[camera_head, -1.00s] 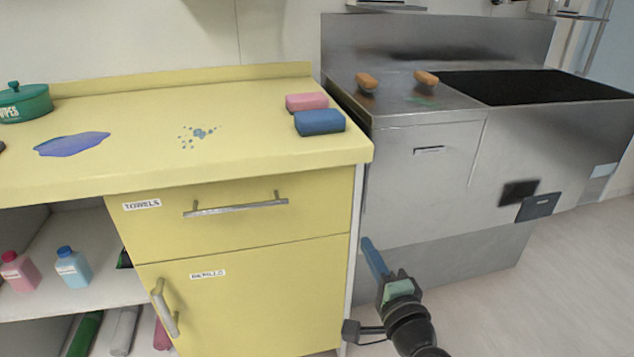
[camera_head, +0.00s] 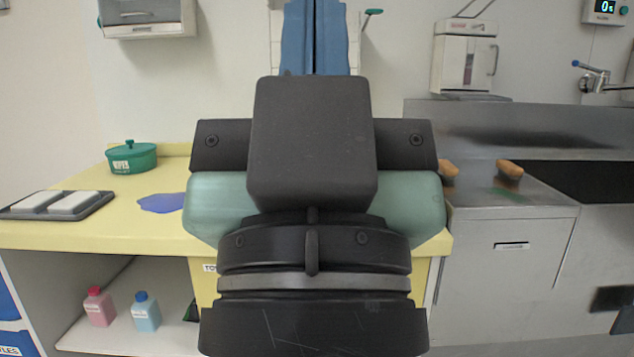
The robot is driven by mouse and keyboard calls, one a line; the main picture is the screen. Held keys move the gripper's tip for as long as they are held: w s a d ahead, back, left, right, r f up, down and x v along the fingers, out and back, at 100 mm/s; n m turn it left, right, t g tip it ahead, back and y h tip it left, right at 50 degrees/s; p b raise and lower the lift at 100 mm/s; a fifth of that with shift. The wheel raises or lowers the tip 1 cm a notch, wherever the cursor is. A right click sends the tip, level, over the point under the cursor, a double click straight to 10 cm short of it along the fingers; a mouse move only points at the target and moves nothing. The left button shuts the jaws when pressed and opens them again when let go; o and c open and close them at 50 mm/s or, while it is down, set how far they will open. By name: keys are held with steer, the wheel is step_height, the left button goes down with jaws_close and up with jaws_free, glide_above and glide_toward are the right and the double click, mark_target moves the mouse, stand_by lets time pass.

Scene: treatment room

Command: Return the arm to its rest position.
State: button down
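My gripper (camera_head: 316,38) is raised close in front of the head camera and fills the middle of the view. Its dark wrist is at the bottom, its pale green hand body spans the middle, and a black block covers the hand's centre. Two blue fingers point up at the top edge, side by side with no clear gap, so they look shut. Their tips are cut off or hard to make out. I see nothing held.
The yellow counter (camera_head: 60,232) lies behind my arm, with a green wipes tub (camera_head: 133,158), a dark tray (camera_head: 20,212) and a blue puddle (camera_head: 162,203). The steel sink unit (camera_head: 510,250) stands right, bearing two orange-brown brushes (camera_head: 509,170). My arm hides the counter's right part.

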step_height(320, 180, up, 32)
steer(key=p, duration=3)
steer(key=shift+w+r, duration=0.15)
steer(key=shift+r, duration=0.1)
steer(key=shift+a, duration=0.1)
